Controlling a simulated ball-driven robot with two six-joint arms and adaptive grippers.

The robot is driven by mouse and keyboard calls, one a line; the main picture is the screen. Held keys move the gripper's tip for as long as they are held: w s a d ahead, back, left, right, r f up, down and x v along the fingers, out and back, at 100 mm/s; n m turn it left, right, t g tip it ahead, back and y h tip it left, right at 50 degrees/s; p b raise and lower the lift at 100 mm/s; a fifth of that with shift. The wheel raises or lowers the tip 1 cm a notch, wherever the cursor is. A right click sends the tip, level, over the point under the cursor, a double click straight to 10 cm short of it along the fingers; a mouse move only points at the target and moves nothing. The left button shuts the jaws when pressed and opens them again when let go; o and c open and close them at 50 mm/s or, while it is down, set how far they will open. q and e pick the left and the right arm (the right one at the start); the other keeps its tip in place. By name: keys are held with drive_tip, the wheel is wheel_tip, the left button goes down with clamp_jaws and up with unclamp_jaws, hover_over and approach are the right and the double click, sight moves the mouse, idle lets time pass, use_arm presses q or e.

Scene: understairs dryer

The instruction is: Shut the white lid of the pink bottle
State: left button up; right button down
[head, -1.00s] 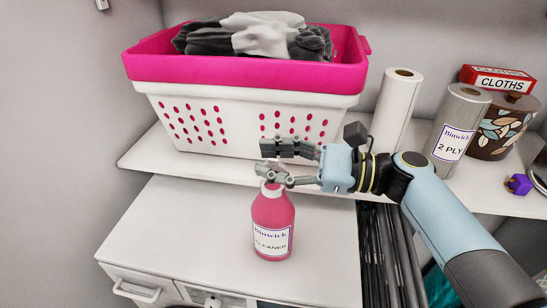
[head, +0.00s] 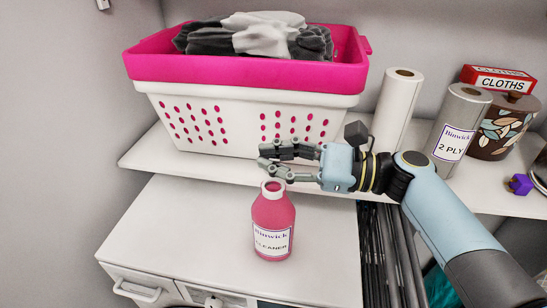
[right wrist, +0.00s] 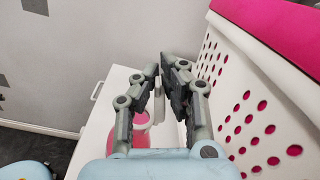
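The pink bottle (head: 273,225) stands upright on the white top of the cabinet in the head view. White shows at its neck (head: 273,187), around a darker centre; I cannot clearly make out the lid or how it is set. My right gripper (head: 264,157) is just above and behind the bottle top, apart from it, with a narrow gap between its fingers and nothing clearly held. In the right wrist view part of the pink bottle (right wrist: 141,119) shows between and behind the fingers (right wrist: 157,68). My left gripper is not in view.
A white basket with a pink rim (head: 230,72) holds cloths on the shelf behind my right gripper. Paper rolls (head: 397,108) (head: 458,128), a leaf-patterned pot (head: 503,126) and a red box (head: 497,78) stand at right. The cabinet top (head: 180,220) left of the bottle is clear.

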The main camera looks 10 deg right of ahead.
sight(271, 192)
drive_tip(key=shift+s+f, duration=0.3)
drive_tip(key=shift+f, duration=0.15)
drive_tip(key=n+b, duration=0.1)
drive_tip(key=s+f+n+b, duration=0.1)
drive_tip(key=n+b, duration=0.1)
drive_tip(key=shift+a, duration=0.2)
drive_tip(key=shift+s+a+f+n+b, duration=0.1)
drive_tip(key=shift+s+f+n+b, duration=0.15)
drive_tip(key=shift+n+b, duration=0.6)
drive_tip(key=shift+s+a+f+n+b, duration=0.15)
drive_tip(key=shift+s+n+b, duration=0.1)
drive_tip(key=shift+n+b, duration=0.6)
drive_tip(key=shift+d, duration=0.1)
drive_tip(key=c, duration=1.6)
unclamp_jaws()
drive_tip(key=shift+w+r, duration=0.1)
drive_tip(key=shift+r, duration=0.05)
drive_tip(key=shift+o, duration=0.5)
drive_tip(key=shift+r, duration=0.1)
